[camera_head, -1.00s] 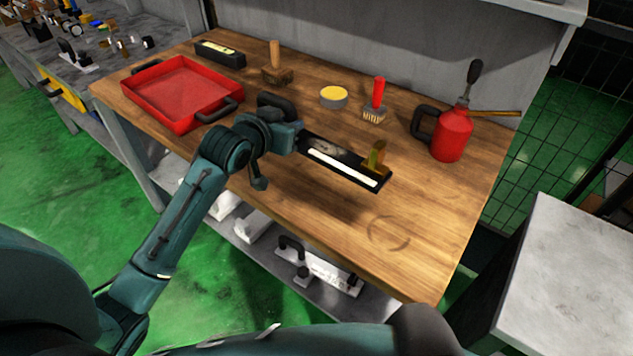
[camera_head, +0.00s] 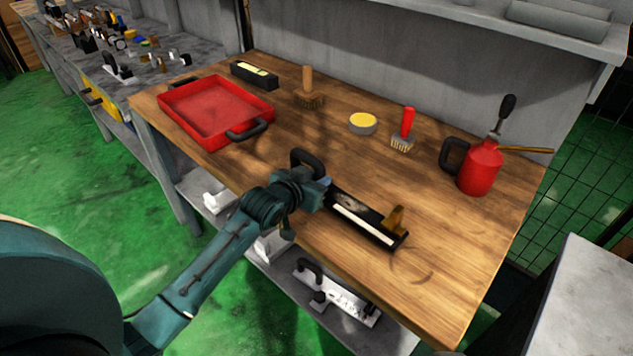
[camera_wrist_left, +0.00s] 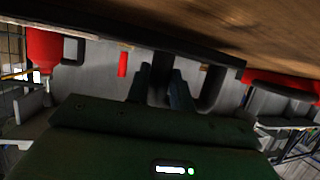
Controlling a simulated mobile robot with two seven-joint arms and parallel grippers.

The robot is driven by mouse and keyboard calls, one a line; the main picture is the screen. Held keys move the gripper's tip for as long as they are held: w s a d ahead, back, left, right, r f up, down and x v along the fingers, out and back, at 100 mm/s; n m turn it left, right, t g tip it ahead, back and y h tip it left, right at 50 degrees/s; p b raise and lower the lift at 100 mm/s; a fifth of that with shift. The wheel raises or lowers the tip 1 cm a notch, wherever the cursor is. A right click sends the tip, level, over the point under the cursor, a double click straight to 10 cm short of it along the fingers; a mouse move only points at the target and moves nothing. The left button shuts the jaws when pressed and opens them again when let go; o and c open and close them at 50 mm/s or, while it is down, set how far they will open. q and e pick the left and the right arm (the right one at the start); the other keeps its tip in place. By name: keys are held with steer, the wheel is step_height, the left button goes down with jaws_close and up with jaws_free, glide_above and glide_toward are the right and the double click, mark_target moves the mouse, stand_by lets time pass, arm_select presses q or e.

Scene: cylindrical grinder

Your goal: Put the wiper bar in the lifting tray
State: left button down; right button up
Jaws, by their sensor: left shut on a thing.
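The wiper bar (camera_head: 368,222) is a long black bar with a white strip and a brass-coloured block at its right end. My left gripper (camera_head: 325,185) is shut on the bar's left end, over the front part of the table. In the left wrist view the fingers (camera_wrist_left: 160,78) close on a dark part of the bar (camera_wrist_left: 205,48). I cannot tell whether the bar touches the wood. The lifting tray (camera_head: 268,112) is red, shallow and empty, with black handles. It stands at the table's left, behind and left of my gripper. My right gripper is not visible.
On the wooden table (camera_head: 440,275) stand a black box (camera_head: 254,74), a wooden-handled brush (camera_head: 307,85), a round yellow-topped tin (camera_head: 363,122), a red-handled brush (camera_head: 406,128) and a red oil can (camera_head: 480,168). Bare wood lies between the tray and the bar.

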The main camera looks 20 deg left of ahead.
arm_select(q)
steer(key=shift+f, duration=0.3)
steer(key=c, duration=1.6)
jaws_free()
steer(key=shift+f, duration=0.25)
steer(key=shift+c, duration=0.2)
steer(key=o, duration=0.4)
steer(key=shift+o, duration=0.2)
